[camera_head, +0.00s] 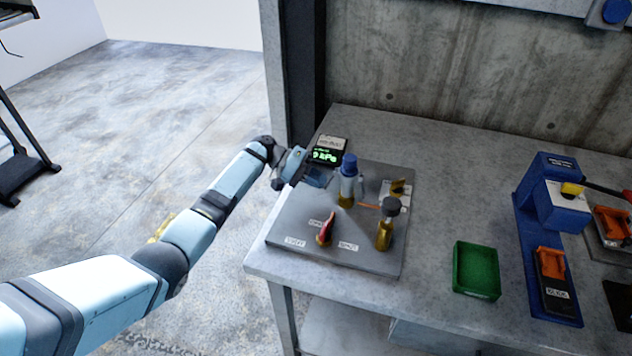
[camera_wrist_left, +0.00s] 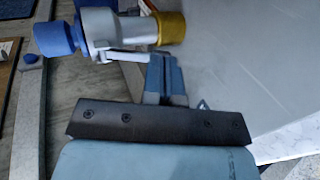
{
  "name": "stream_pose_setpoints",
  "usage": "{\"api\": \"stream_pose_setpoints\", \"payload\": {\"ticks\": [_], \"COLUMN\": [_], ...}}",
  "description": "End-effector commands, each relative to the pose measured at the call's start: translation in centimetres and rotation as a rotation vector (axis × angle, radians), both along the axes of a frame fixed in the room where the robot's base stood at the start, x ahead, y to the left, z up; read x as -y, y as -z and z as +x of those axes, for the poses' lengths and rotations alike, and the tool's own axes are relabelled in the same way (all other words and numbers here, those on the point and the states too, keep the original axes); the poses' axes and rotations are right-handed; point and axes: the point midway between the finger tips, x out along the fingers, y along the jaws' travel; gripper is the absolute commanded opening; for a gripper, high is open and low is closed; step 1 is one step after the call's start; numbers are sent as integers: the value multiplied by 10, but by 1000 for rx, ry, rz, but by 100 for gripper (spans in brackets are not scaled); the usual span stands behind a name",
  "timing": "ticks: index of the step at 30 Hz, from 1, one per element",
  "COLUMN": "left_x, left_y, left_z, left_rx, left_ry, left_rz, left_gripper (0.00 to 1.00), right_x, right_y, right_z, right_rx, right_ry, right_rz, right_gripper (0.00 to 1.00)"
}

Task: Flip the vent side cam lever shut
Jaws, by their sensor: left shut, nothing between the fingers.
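A coupling with a blue cap, grey body and brass base (camera_head: 347,187) stands upright on a grey board (camera_head: 285,232). It also shows sideways in the wrist view (camera_wrist_left: 100,30). A pale thin lever (camera_wrist_left: 127,57) lies along the coupling's near side in the wrist view, close to the fingertips. Another pale lever (camera_head: 362,187) shows on the coupling's right side in the head view. My left gripper (camera_head: 326,178) is shut and empty, just left of the coupling. Its fingers (camera_wrist_left: 166,75) end beside the lever and brass base; I cannot tell whether they touch. My right gripper is out of view.
A red handle (camera_head: 326,229) and a black-knobbed brass fitting (camera_head: 386,228) stand on the board's front. A green-lit display (camera_head: 326,155) is behind my gripper. A green tray (camera_head: 476,270) and blue stand (camera_head: 548,205) are to the right. Bare table lies between.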

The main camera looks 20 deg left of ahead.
Motion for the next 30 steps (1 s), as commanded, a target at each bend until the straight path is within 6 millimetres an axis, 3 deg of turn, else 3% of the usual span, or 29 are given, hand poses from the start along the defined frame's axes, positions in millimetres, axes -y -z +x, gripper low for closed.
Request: {"api": "stream_pose_setpoints", "payload": {"ticks": [13, 30], "left_x": [0, 1], "left_y": [-16, -19], "left_z": [0, -1], "left_rx": [-1, -1], "left_ry": [0, 0], "left_rz": [2, 3], "left_gripper": [0, 0], "right_x": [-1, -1], "right_y": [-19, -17], "right_z": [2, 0], "right_rx": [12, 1], "right_ry": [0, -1], "right_rz": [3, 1], "right_gripper": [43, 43]}}
